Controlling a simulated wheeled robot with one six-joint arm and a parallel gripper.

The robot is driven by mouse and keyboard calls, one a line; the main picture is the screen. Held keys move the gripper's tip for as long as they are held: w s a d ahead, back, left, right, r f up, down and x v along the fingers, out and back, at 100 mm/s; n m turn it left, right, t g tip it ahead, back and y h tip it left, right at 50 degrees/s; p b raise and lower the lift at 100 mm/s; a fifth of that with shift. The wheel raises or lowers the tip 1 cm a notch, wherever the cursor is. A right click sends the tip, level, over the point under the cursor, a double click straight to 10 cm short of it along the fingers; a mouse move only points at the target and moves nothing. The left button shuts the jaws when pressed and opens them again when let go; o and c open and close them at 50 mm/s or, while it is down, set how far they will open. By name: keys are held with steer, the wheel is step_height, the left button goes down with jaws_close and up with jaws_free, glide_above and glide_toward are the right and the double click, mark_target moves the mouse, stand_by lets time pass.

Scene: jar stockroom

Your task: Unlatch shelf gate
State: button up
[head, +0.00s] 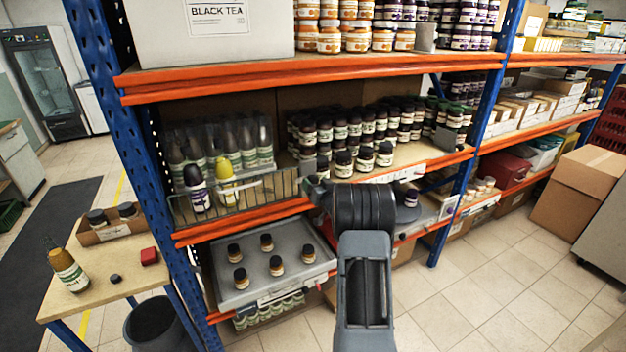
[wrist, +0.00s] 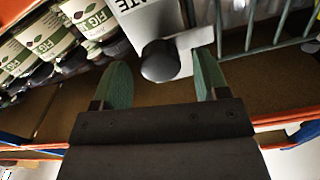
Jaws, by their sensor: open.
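The wire shelf gate (head: 245,197) stands across the front of the middle shelf's left bay, in front of bottles. Its greenish bars (wrist: 262,30) also show at the upper right of the wrist view. A dark round knob (wrist: 160,61), seemingly the latch, sits on a pale grey plate at the gate's end. My gripper (wrist: 162,84) is open, with one green fingertip on each side of the knob in the picture. I cannot tell whether either finger touches it. In the head view my arm hides most of the gripper and the latch.
Several fig jars (wrist: 50,38) stand close beside the left finger in the wrist view. A grey tray (head: 255,287) with small jars sits below.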

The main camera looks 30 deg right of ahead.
steer(key=shift+w+d, duration=0.15)
steer(key=shift+w, duration=0.85)
steer(key=c, duration=0.9)
